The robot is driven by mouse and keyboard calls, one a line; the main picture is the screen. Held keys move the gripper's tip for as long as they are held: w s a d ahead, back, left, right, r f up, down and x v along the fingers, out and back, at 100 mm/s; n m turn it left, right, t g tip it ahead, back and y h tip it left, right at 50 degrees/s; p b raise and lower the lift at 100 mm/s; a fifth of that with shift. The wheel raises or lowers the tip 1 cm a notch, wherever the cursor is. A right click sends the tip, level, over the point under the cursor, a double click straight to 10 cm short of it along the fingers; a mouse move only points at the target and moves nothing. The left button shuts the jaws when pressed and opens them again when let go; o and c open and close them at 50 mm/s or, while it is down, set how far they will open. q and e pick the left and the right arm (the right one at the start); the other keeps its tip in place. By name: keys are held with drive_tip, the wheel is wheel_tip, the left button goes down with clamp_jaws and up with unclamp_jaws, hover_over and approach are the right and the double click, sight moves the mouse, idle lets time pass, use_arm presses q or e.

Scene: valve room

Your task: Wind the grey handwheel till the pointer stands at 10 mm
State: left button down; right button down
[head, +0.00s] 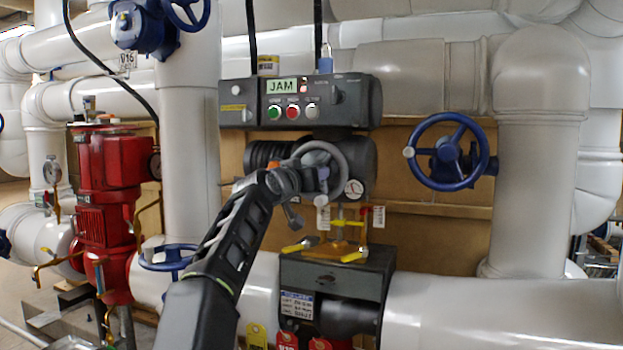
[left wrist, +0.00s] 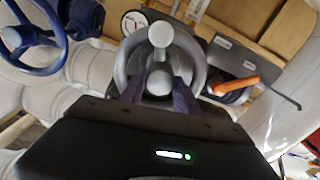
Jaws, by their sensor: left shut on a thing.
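The grey handwheel (head: 344,165) sits on the front of the dark actuator (head: 262,155), below its control box. My left gripper (head: 312,179) reaches it from the lower left and is shut on it, covering part of the wheel. In the left wrist view, the wheel (left wrist: 197,62) and its pale knob (left wrist: 160,33) show beyond the fingers (left wrist: 157,92); the exact grip point is unclear. A small white dial (head: 354,188) sits right of the wheel. A yellow bar (head: 347,224) crosses below the actuator, possibly the pointer; no mm reading is legible. My right gripper is out of view.
The control box display (head: 281,87) reads JAM, above green, red and grey buttons. An orange lever (left wrist: 236,85) is close beside the wheel. A blue handwheel (head: 447,152) stands to the right and a red pump unit (head: 104,175) to the left. White pipes surround the valve.

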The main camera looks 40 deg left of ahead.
use_arm(q)
drive_tip(key=m+b, duration=0.1)
drive_tip(key=m, duration=1)
drive_tip(key=shift+a+f, duration=0.1)
drive_tip(key=shift+f, duration=0.05)
idle(0.4)
drive_tip(key=c, duration=0.9)
unclamp_jaws()
